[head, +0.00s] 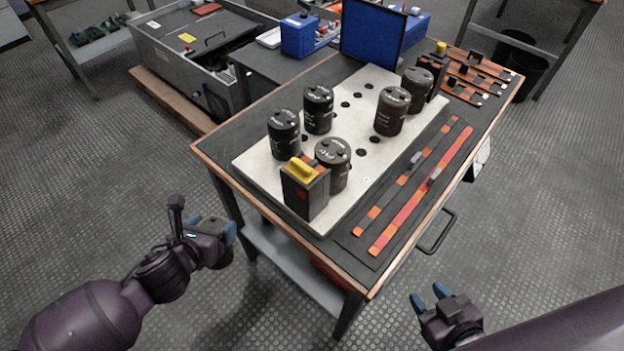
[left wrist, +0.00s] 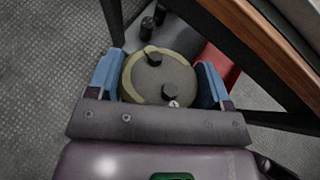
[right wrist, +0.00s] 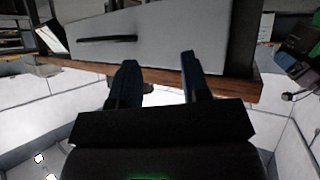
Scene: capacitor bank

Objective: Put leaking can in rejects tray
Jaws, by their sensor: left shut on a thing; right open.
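My left gripper (head: 212,228) is shut on a dark can (left wrist: 165,78), left of the bench's near left corner in the head view. In the left wrist view the can's top faces the camera, with two dark terminals and a yellowish stain along its rim; its lower part is hidden. Something red (left wrist: 217,62) shows beyond the can, and red also shows under the bench in the head view (head: 326,271); I cannot tell if it is the rejects tray. My right gripper (head: 432,302) is open and empty, off the bench's front side.
The bench (head: 215,158) carries a pale plate (head: 252,164) with several upright dark cans, a yellow-topped black block (head: 305,190) and orange-red bars (head: 422,192). A lower shelf (head: 290,268) lies under it. The floor left of the bench is clear.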

